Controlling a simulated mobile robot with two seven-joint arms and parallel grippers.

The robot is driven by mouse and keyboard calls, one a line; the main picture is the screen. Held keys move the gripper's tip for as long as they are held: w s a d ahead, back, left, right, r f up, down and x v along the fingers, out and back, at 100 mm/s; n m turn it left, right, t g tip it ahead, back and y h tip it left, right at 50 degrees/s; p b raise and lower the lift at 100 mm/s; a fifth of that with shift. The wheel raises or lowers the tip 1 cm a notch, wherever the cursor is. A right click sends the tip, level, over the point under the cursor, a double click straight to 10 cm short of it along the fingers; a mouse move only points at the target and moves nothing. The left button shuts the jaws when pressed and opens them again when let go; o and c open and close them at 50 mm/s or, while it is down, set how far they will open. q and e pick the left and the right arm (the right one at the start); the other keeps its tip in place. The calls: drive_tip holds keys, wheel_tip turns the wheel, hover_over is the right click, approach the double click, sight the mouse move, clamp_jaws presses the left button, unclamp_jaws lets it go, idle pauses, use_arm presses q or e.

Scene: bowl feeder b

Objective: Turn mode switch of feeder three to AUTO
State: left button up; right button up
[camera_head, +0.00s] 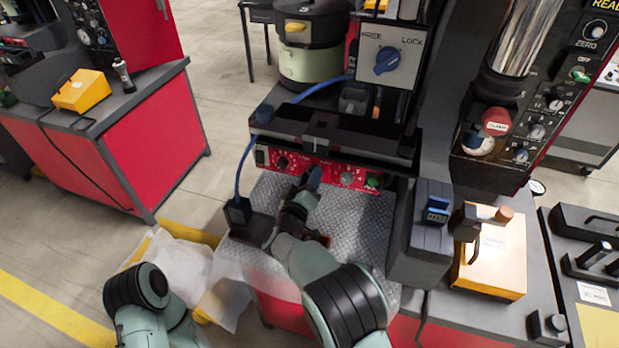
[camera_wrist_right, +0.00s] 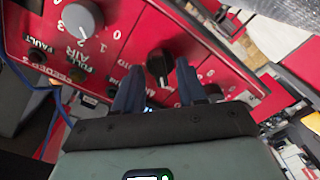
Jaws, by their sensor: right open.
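The red feeder panel (camera_head: 330,174) sits under a black ledge in the head view. In the right wrist view the same panel (camera_wrist_right: 125,45) carries the label FEEDER 3. A black rotary switch (camera_wrist_right: 160,66) shows there, with a light mark on its lower side. My right gripper (camera_wrist_right: 159,78) is open, with one dark finger on each side of the switch's lower part. I cannot tell whether the fingers touch it. In the head view my right gripper (camera_head: 314,178) is in front of the panel and covers part of it. My left arm shows at lower left, its gripper out of view.
A grey numbered AIR dial (camera_wrist_right: 82,20) is left of the switch in the right wrist view. A blue cable (camera_head: 243,170) hangs left of the panel. A FREE/LOCK knob (camera_head: 387,60) is above. A metal plate (camera_head: 350,222) lies in front of the panel.

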clamp_jaws()
use_arm(q)
drive_tip(key=shift+s+f, duration=0.1)
drive_tip(key=shift+f, duration=0.05)
wheel_tip(320, 180, down, 11)
drive_tip(key=b, duration=1.2)
drive_tip(key=shift+t, duration=0.3)
use_arm(e)
drive_tip(key=shift+m, duration=9)
use_arm(q)
drive_tip(key=shift+f, duration=0.15)
